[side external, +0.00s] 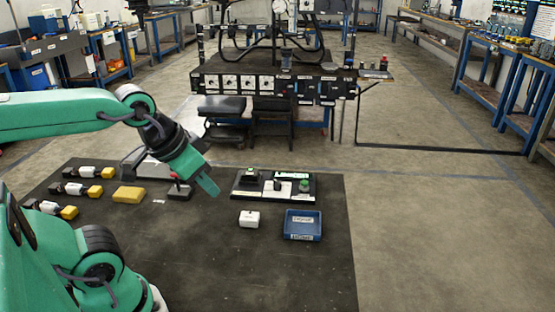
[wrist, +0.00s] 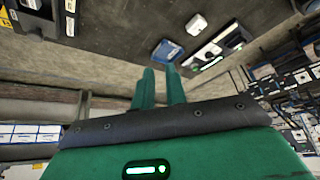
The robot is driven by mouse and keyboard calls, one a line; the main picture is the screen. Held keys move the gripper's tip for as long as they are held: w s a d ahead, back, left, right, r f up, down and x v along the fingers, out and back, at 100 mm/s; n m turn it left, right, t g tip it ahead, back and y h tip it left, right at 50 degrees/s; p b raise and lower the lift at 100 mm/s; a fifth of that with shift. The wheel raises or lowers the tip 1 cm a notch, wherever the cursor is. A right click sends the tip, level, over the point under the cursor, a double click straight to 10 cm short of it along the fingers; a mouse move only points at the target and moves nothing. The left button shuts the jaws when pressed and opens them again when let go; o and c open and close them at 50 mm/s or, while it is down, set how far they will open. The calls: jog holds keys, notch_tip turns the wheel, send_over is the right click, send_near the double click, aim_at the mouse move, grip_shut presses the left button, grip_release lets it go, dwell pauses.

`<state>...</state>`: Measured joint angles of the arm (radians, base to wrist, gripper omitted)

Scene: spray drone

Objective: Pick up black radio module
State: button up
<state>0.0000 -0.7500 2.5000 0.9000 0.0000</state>
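A black panel (side external: 274,196) on the dark mat carries several small parts. A dark block with a green top (side external: 251,173) sits at its back left, and a green-and-black part (side external: 304,185) stands at its right. Another dark block (side external: 179,193) lies on the mat beside my gripper (side external: 208,186). I cannot tell which dark part is the black radio module. My gripper is raised above the mat, left of the panel. In the wrist view my gripper (wrist: 159,70) shows two green fingers apart with nothing between them. The panel also shows there (wrist: 232,49).
A white box (side external: 249,219) and a blue tray (side external: 303,226) stand in front of the panel. A yellow block (side external: 129,195) and several white-and-yellow parts (side external: 90,173) lie at the left. The front of the mat (side external: 240,275) is clear. A black bench (side external: 280,72) stands behind.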

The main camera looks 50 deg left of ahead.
jog(key=o, duration=1.2)
jog(key=shift+w+r, duration=0.1)
jog(key=n+g, duration=0.6)
jog(key=n, duration=0.3)
send_over(250, 171)
jog(key=f, duration=1.3)
jog(key=shift+d+f, duration=0.3)
jog(key=shift+f, duration=0.1)
jog(key=shift+a+f, duration=0.3)
jog(key=shift+f, duration=1.35)
